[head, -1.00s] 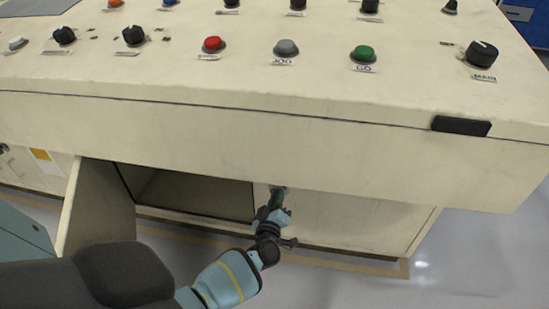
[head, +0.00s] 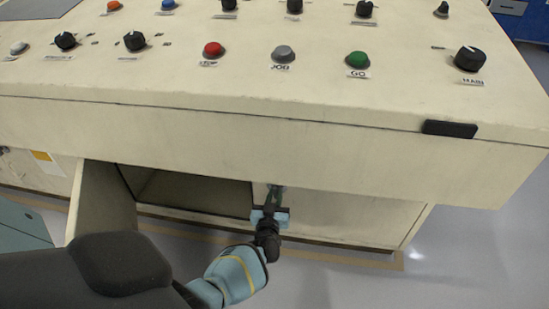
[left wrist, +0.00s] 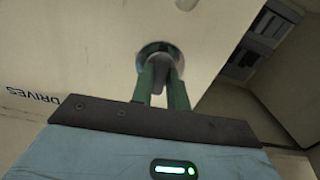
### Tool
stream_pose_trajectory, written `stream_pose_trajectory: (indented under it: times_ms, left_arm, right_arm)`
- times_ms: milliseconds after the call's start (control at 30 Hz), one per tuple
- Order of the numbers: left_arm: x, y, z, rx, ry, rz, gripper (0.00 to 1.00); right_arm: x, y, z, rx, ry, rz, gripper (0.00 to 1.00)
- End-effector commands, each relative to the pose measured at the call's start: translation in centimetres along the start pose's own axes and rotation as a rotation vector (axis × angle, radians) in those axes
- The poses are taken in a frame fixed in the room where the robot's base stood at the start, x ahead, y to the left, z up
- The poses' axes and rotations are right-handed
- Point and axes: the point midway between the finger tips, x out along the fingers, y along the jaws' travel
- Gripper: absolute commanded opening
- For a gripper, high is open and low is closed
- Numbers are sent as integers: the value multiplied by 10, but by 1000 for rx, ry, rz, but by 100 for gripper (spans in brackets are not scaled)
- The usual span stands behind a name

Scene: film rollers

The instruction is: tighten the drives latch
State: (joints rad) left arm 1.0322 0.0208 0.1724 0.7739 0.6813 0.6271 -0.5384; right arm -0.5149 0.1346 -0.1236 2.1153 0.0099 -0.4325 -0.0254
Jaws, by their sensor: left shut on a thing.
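The drives latch (left wrist: 158,62) is a dark handle on a round metal base, set in the cream panel. It shows in the left wrist view at upper middle, beside an upside-down label reading DRIVES (left wrist: 32,95). My left gripper (left wrist: 161,78) has its two green fingers on either side of the handle and is shut on it. In the head view, the left gripper (head: 275,192) reaches up under the front edge of the console, where the latch is mostly hidden. My right gripper is in neither view.
The cream console (head: 330,150) overhangs the gripper, with a green button (head: 357,59), a red button (head: 213,49) and several knobs on top. A black handle (head: 450,129) sits on its front edge. An open recess lies left of the gripper. Grey floor is clear at right.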

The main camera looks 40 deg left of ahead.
Motion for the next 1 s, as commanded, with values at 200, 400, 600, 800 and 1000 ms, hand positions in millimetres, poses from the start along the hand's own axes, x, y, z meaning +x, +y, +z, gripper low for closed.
stream_pose_trajectory:
  times_ms: [200, 400, 600, 800, 1000]
  left_arm:
    - [0, 1, 1, 28, -2, 1, 0]
    - [0, 1, 1, 30, -2, 1, 0]
    - [0, 0, 1, 29, -2, 1, 21]
    - [0, 0, 0, 29, -1, 0, 36]
    - [-1, 0, 0, 29, -1, 0, 36]
  right_arm:
    - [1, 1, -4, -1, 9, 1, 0]
    - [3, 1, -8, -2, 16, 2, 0]
    - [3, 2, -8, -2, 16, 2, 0]
    - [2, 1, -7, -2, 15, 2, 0]
    - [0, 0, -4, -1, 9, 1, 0]
